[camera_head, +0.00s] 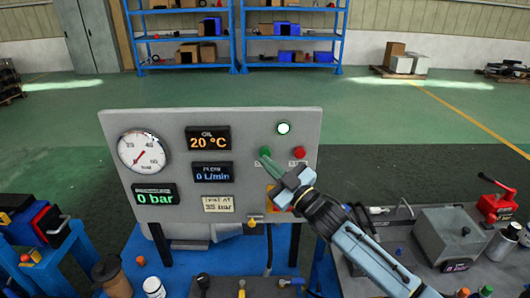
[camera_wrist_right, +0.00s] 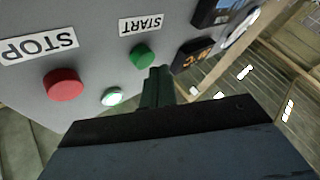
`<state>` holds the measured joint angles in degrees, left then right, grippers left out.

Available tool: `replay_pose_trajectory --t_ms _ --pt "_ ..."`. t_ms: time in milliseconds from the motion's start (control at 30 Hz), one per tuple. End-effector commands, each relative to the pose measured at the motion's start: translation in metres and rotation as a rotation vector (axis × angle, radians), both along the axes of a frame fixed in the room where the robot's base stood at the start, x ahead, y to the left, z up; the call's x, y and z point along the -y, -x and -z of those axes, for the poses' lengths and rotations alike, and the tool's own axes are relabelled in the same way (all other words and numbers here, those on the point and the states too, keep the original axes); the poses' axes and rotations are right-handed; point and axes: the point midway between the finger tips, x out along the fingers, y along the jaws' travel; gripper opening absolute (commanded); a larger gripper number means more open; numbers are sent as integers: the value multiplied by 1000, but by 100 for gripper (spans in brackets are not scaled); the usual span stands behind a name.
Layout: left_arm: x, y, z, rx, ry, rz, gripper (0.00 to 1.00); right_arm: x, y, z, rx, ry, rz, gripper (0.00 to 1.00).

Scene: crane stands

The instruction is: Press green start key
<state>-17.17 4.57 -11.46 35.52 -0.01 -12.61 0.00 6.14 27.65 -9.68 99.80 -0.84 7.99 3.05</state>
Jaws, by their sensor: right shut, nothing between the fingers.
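The green start key (camera_head: 265,151) is a round button on the upright grey panel (camera_head: 250,118). In the right wrist view the green start key (camera_wrist_right: 142,56) sits by an upside-down START label (camera_wrist_right: 141,24). My right gripper (camera_head: 266,160) is shut and empty. Its tips are at the panel face, just beside and below the key in the head view. In the wrist view the dark fingertips (camera_wrist_right: 160,72) show close beside the key; I cannot tell whether they touch it. My left gripper is not in view.
A red stop button (camera_head: 299,152) is right of the key, and a glowing whitish-green lamp (camera_head: 284,128) is above. Displays read 20 °C, 0 L/min and 0 bar (camera_head: 155,195). A round gauge (camera_head: 142,151) is at left. A bench (camera_head: 400,262) with tools stands at right.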

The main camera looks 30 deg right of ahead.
Motion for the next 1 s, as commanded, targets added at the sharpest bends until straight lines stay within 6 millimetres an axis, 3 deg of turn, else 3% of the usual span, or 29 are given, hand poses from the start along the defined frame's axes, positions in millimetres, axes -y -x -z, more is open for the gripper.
replay_pose_trajectory --t_ms 367,800,1000 --pt "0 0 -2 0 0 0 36 -2 3 0 1 0 0 0" --pt "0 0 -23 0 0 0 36 -19 39 -1 -1 -3 -1 0" --pt "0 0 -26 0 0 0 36 -23 47 -1 2 1 -1 0"
